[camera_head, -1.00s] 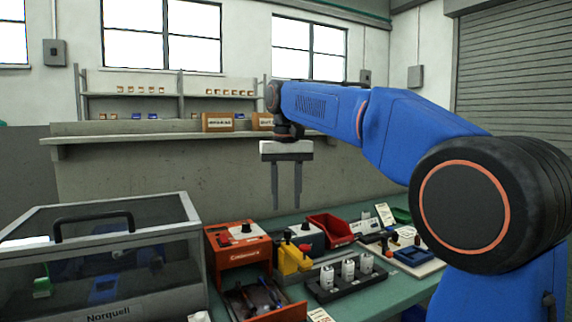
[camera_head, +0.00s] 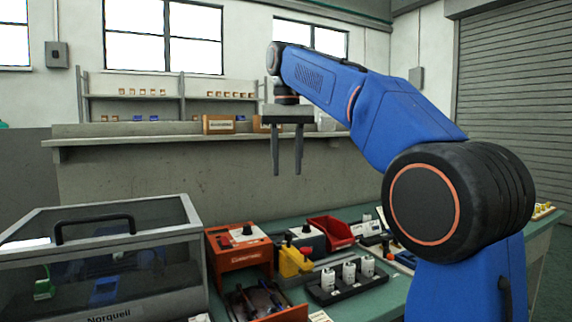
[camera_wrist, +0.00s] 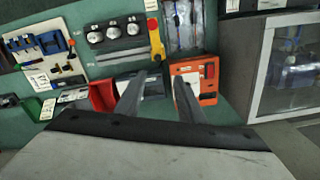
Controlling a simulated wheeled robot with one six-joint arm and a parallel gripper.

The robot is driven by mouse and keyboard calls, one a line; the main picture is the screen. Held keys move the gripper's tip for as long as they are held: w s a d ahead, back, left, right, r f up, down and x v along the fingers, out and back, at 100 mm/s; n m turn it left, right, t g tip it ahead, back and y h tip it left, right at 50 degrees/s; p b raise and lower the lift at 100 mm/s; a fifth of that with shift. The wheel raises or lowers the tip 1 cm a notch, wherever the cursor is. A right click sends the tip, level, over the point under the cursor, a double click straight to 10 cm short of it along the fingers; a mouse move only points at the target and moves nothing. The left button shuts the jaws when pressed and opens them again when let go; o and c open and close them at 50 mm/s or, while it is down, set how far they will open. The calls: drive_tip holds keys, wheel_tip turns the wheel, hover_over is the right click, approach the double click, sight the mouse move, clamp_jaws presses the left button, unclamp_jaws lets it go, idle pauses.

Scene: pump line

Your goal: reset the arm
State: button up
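My gripper (camera_head: 287,172) hangs pointing down, high above the green workbench (camera_head: 385,300), in front of the back shelf. Its two grey fingers stand apart with nothing between them. In the wrist view my gripper (camera_wrist: 158,85) also shows both fingers apart and empty, over the bench's red bin and orange box far below. My blue arm reaches in from the right.
The bench holds a clear-lidded case (camera_head: 105,262), an orange box (camera_head: 240,250), a yellow-and-red device (camera_head: 294,260), a black rack with white parts (camera_head: 348,278) and a red bin (camera_head: 331,233). Cartons (camera_head: 218,124) stand on the back ledge. The air around my gripper is clear.

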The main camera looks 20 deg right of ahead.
drive_tip(key=shift+s, duration=0.1)
drive_tip(key=s+d+f+t, duration=0.2)
drive_tip(key=s+d+f, duration=0.2)
drive_tip(key=s+f, duration=1.1)
drive_tip(key=s+d+f+n+t, duration=0.1)
drive_tip(key=s+d+f, duration=0.3)
drive_tip(key=s+f, duration=1.1)
wheel_tip(320, 180, down, 8)
drive_tip(key=shift+s+d+f+t, duration=0.15)
drive_tip(key=shift+s+t, duration=0.25)
drive_tip(key=shift+t, duration=0.5)
